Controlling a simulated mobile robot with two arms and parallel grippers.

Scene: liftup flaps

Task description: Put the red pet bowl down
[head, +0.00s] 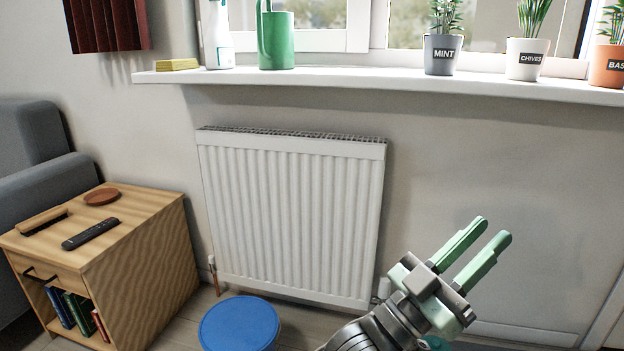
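I see no red pet bowl in the head view. My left gripper (490,230) is at the lower right, in front of the wall beside the radiator. Its two green fingers point up and right with a gap between them, and nothing is between them. My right gripper is out of view.
A wooden side table (150,265) with a remote (91,233) stands at the left by a grey sofa (40,150). A blue round top (240,324) stands before the radiator (290,215). A teal thing (437,343) is partly hidden below my gripper. The windowsill (340,78) holds potted herbs.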

